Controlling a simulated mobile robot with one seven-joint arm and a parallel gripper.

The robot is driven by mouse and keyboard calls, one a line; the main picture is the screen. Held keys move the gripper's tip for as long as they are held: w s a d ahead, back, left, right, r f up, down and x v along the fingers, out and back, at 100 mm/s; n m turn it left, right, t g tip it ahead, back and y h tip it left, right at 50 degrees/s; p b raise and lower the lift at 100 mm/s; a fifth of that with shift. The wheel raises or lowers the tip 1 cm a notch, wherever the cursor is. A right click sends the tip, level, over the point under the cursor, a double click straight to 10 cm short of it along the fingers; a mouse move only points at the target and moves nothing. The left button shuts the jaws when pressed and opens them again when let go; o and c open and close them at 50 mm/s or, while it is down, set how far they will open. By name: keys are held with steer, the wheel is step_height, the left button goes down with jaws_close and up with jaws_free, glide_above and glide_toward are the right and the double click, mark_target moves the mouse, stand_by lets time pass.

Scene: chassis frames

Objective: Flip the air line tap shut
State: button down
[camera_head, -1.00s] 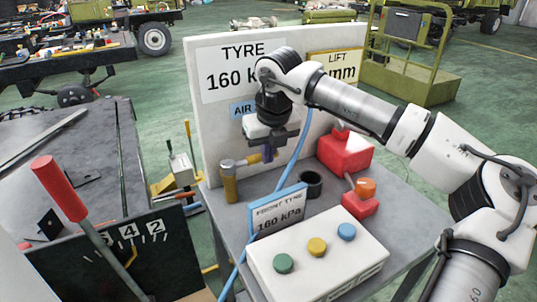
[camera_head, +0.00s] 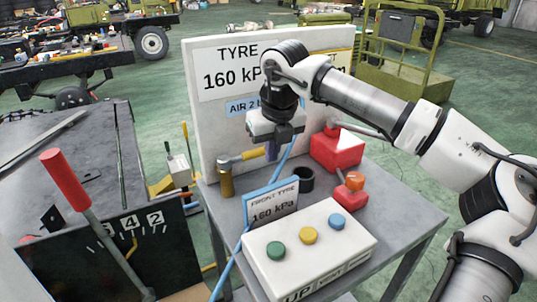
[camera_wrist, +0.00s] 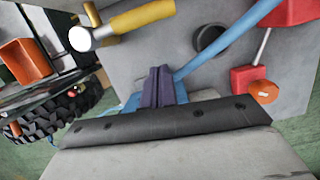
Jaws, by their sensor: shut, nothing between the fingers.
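The air line tap is a brass post (camera_head: 226,181) with a yellow lever (camera_head: 243,156), at the left rear of the grey bench. The lever sticks out sideways to the right, roughly level, towards my fingers. In the wrist view the lever (camera_wrist: 145,17) runs from the tap's round silvery top (camera_wrist: 80,39) to the upper right. My gripper (camera_head: 271,151) is shut and empty, its purple fingers pointing down by the lever's free end. In the wrist view the shut fingers (camera_wrist: 158,88) are below the lever with a visible gap; I cannot tell their exact depth.
A blue hose (camera_head: 285,157) passes close behind my fingers. A black cup (camera_head: 303,180), red box (camera_head: 337,150), blue-framed pressure sign (camera_head: 272,202) and button box (camera_head: 342,240) stand on the bench. The white board (camera_head: 197,110) rises behind the tap.

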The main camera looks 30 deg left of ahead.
steer(key=w+v, duration=0.1)
steer(key=v, duration=0.7)
steer(key=shift+s+r, duration=0.3)
steer(key=shift+s, duration=0.1)
steer(key=shift+a+f, duration=0.1)
